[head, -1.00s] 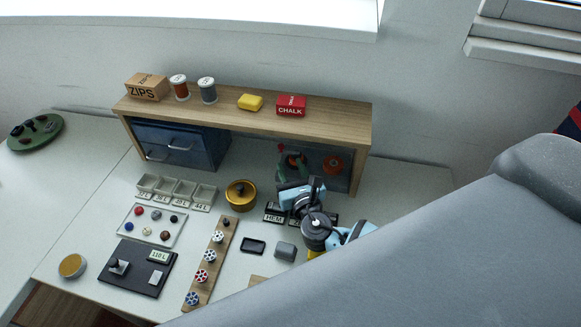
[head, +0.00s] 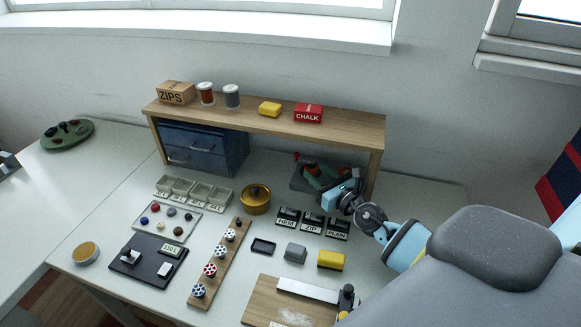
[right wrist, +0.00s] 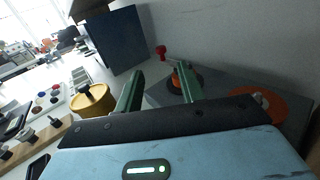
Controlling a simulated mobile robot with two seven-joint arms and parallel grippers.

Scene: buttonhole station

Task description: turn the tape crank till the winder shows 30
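The tape winder (head: 300,180) is a grey box under the right end of the shelf, partly hidden by my right gripper. In the right wrist view its grey top (right wrist: 160,94) carries a red knob (right wrist: 161,51), an orange reel (right wrist: 176,79) on a dark base, and a flat orange disc (right wrist: 268,103). My right gripper (head: 315,178) has green fingers. They are apart, also in the right wrist view (right wrist: 160,90), with the orange reel close to the right finger; I cannot tell whether they touch. No winder reading is legible. My left gripper is not identifiable.
The wooden shelf (head: 250,118) overhangs the winder, with a blue drawer unit (head: 205,150) at its left. A brass pot (head: 255,198) and HEM, ZIP and PLAIN blocks (head: 312,222) stand in front. A yellow block (head: 331,260) sits nearer.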

